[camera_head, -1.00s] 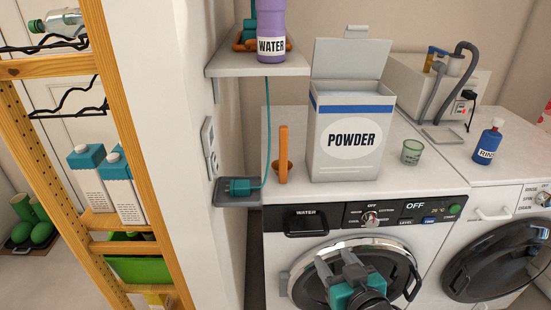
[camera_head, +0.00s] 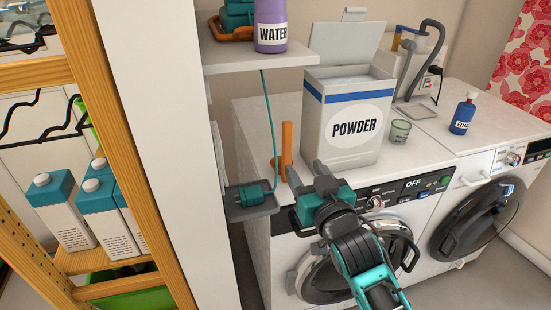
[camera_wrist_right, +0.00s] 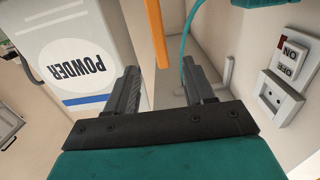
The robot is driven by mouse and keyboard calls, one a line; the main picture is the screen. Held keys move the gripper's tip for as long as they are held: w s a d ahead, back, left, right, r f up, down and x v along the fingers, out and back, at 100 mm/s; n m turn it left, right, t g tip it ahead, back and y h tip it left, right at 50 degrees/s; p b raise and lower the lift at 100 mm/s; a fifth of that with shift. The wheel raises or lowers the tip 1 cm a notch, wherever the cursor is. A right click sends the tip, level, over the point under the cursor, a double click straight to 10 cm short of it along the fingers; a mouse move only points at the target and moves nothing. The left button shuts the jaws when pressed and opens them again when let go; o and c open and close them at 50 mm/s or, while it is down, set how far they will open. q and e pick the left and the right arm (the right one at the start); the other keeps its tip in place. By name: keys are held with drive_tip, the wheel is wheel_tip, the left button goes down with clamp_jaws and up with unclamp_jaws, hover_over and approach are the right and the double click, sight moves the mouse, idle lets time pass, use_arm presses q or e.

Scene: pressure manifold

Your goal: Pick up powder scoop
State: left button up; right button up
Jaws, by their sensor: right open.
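The powder scoop has an upright orange handle (camera_head: 287,143). It stands on the washing machine's top near its left edge, left of the powder box (camera_head: 341,150). My right gripper (camera_head: 307,174) is open and empty, in front of the machine's top edge and close to the scoop in the head view. In the right wrist view, the orange handle (camera_wrist_right: 156,32) rises beyond the gap between the open fingers (camera_wrist_right: 163,82). The scoop's bowl is mostly hidden in both views. My left gripper is not in view.
The open powder box also shows in the wrist view (camera_wrist_right: 80,60). A grey tray with a teal plug (camera_head: 250,194) sits left of the scoop. A shelf (camera_head: 260,52) overhangs the left side.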

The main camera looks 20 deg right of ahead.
sight(289, 141)
drive_tip(key=w, duration=1.3)
drive_tip(key=shift+w+a+r, duration=0.15)
drive_tip(key=shift+a+r, duration=0.05)
drive_tip(key=shift+r, duration=0.2)
clamp_jaws()
